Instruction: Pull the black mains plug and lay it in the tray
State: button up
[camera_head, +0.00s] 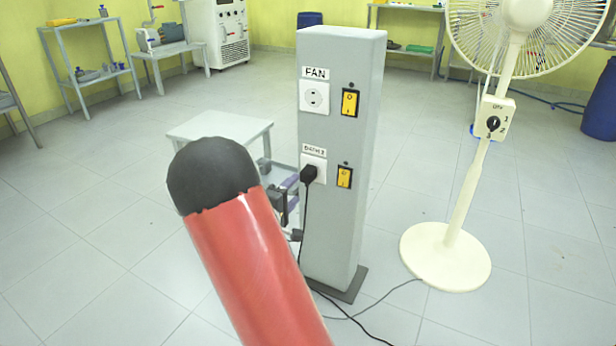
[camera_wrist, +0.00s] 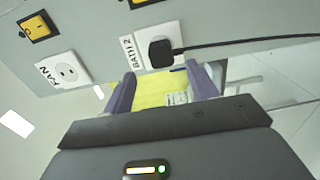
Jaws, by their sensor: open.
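The black mains plug (camera_head: 309,174) sits in the lower socket, labelled BATH 2, on the grey pillar (camera_head: 340,235). It also shows in the wrist view (camera_wrist: 160,53), with its black cable running off to the right. My gripper (camera_wrist: 163,88) is open, its two purple fingers apart with nothing between them. The plug appears just beyond the fingertips; I cannot tell the exact gap. In the head view my gripper (camera_head: 290,183) is just left of the plug, partly hidden by my red arm. I cannot make out a clear tray; a pale flat-topped stand (camera_head: 220,130) is behind my arm.
The FAN socket (camera_head: 315,97) above is empty. Yellow switches (camera_head: 350,102) are beside both sockets. A cream standing fan (camera_head: 446,255) is right of the pillar. Cables (camera_head: 350,318) lie on the floor at the pillar's base. Open floor is at the left.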

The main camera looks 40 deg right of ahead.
aim_at(304, 180)
jog(key=shift+w+f, duration=0.1)
jog(key=shift+w, duration=0.1)
jog(key=shift+w+d+p, duration=0.2)
jog(key=shift+d+p, duration=0.1)
jog(key=shift+d, duration=0.3)
jog(key=b+x, duration=0.1)
jog(key=x, duration=0.5)
jog(key=shift+w+d+f, duration=0.1)
jog(key=shift+d+f, duration=0.05)
jog(key=shift+d, duration=0.05)
jog(key=shift+w+d+r+b, duration=0.25)
jog(key=shift+d+b, duration=0.1)
jog(key=shift+d, duration=0.2)
jog(key=shift+d, duration=0.1)
jog(key=shift+s+d+f+b, duration=0.1)
jog(key=shift+s+f+b, duration=0.1)
jog(key=shift+b, duration=1.1)
